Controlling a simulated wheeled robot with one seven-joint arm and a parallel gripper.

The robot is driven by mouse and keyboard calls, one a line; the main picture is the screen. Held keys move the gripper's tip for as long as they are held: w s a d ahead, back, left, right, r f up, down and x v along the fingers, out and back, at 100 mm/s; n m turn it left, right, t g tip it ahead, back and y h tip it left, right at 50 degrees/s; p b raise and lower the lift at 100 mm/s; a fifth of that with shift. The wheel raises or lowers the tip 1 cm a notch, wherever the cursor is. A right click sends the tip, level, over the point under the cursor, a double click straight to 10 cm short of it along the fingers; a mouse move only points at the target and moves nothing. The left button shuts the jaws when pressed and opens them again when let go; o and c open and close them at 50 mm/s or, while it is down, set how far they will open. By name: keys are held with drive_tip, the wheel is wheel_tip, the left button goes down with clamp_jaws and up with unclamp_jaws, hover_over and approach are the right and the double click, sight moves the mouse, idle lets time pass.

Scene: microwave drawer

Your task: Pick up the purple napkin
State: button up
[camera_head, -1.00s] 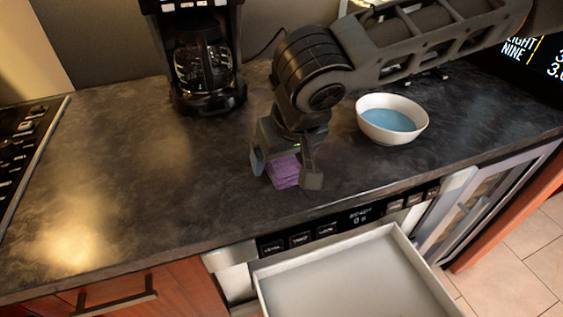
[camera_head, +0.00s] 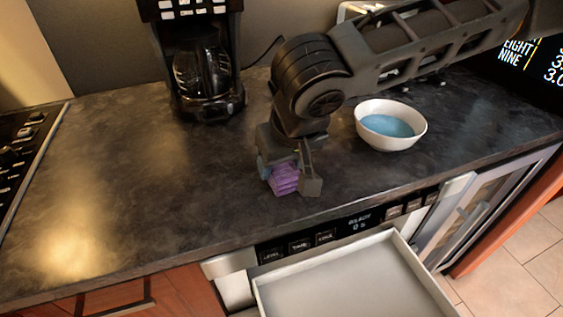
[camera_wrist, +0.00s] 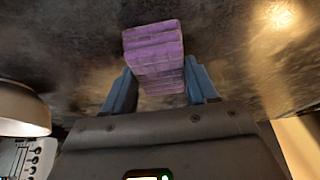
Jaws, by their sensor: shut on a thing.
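The purple napkin (camera_head: 285,179) is a small folded stack on the dark counter, near its front edge. My gripper (camera_head: 290,182) points down over it, with one finger on each side, and is shut on it. In the wrist view the napkin (camera_wrist: 154,58) sits between the two blue-grey fingers of my gripper (camera_wrist: 160,85). I cannot tell whether the napkin still touches the counter.
A white bowl with a blue inside (camera_head: 391,125) stands right of my gripper. A coffee maker (camera_head: 205,70) stands at the back left. An open microwave drawer (camera_head: 350,280) juts out below the counter front. The counter's left part (camera_head: 120,180) is clear.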

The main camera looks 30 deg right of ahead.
sight(282, 166)
drive_tip(key=shift+r, duration=0.55)
wheel_tip(282, 166, up, 4)
drive_tip(key=shift+f, duration=0.2)
drive_tip(key=s+d+r, duration=0.6)
drive_tip(key=s+d, duration=0.1)
drive_tip(key=d, duration=0.1)
drive_tip(key=shift+s+d+r, duration=0.3)
drive_tip(key=shift+s+r, duration=0.05)
drive_tip(key=shift+s, duration=0.05)
drive_tip(key=o, duration=0.7)
drive_tip(key=c, duration=0.4)
